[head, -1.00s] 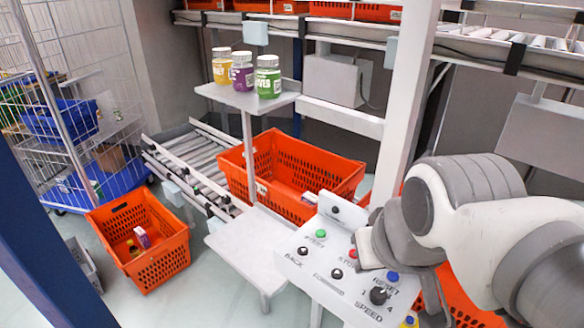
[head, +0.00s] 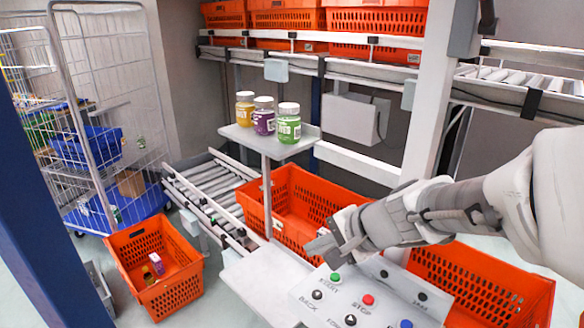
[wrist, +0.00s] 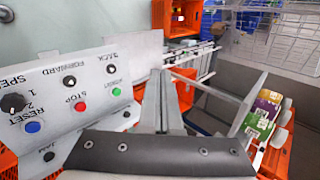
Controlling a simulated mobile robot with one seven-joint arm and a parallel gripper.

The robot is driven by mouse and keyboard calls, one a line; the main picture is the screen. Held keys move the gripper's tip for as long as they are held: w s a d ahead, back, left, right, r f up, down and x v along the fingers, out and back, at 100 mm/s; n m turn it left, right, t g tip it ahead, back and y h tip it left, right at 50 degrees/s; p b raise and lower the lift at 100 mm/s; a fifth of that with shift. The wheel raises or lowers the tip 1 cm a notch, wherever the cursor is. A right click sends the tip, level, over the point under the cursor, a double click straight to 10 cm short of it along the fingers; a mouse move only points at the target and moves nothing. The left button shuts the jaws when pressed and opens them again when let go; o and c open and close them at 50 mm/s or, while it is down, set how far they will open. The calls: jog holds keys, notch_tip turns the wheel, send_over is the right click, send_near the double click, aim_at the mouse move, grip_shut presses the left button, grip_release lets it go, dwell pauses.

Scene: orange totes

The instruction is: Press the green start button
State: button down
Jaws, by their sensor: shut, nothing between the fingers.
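The green start button (head: 335,277) is on the light grey control panel (head: 309,293), at its upper left, with its START label below it. It also shows in the wrist view (wrist: 116,91), left of my fingers. My gripper (head: 322,244) is shut and empty. In the head view its fingertips are above and slightly left of the green button, apart from it. In the wrist view the closed fingers (wrist: 163,75) point past the panel's edge. The red stop button (head: 368,299) is to the right of the green one.
Black buttons and a blue reset button (head: 405,323) share the panel. An orange tote (head: 283,190) sits behind it, another (head: 520,292) at right. A shelf (head: 240,134) holds three jars. A lower tote (head: 140,243) stands at left.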

jog(key=w+d+f+m+t+p, duration=0.1)
jog(key=w+d+f+m, duration=0.1)
jog(key=w+m, duration=0.2)
jog(key=w+d+f+m+p, duration=0.1)
jog(key=w+d+f+m, duration=0.1)
jog(key=w+m, duration=0.15)
jog(key=m+h, duration=0.2)
jog(key=m, duration=0.2)
send_over(339, 280)
notch_tip(339, 280, down, 4)
jog(key=shift+t, duration=0.4)
jog(key=shift+f, duration=0.1)
notch_tip(339, 280, down, 7)
jog(key=b, duration=0.6)
jog(key=shift+w+f, duration=0.1)
jog(key=shift+f, duration=0.1)
jog(key=shift+f+b, duration=0.65)
jog(key=shift+b, duration=0.1)
jog(key=shift+f, duration=0.1)
jog(key=shift+f+b, duration=0.35)
jog(key=shift+b, duration=0.3)
